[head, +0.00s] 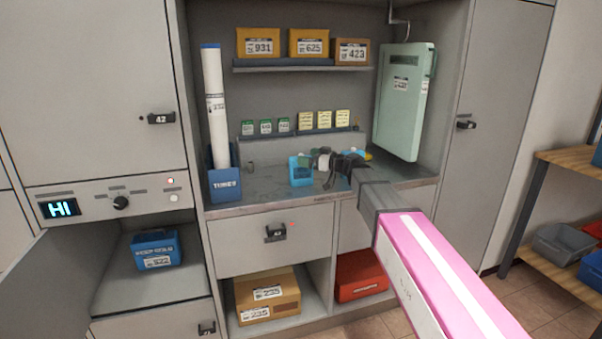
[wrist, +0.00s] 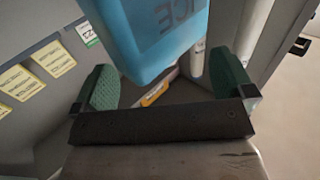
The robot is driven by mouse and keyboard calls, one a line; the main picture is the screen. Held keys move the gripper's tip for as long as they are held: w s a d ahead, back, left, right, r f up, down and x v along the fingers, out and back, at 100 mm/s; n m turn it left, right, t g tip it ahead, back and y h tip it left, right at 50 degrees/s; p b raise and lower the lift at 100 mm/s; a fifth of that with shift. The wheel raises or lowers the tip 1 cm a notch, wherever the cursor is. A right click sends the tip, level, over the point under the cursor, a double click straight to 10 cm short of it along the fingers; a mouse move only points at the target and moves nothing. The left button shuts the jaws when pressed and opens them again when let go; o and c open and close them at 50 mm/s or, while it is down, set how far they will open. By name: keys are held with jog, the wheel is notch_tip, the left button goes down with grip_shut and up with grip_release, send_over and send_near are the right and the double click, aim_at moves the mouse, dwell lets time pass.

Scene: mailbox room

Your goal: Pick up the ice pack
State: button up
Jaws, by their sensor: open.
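The ice pack (head: 301,171) is a light blue block on the grey counter, left of my gripper (head: 324,160) in the head view. In the wrist view the ice pack (wrist: 150,28) is large and close, with the letters ICE on its face. My gripper (wrist: 164,66) is open there, with one green-padded finger on each side. The ice pack's lower end reaches into the space between the fingers, with gaps visible on both sides. Its far end is cut off by the frame edge.
A tall white tube (head: 215,110) stands in a blue holder (head: 224,184) at the left. A pale green panel (head: 404,100) is at the right. Small labelled cards (head: 323,119) line a ledge behind. Boxes (head: 308,43) sit on the shelf above. An open door (head: 50,290) is at lower left.

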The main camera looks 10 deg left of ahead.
jog(key=shift+x, duration=0.9)
grip_shut()
jog(key=shift+r, duration=0.1)
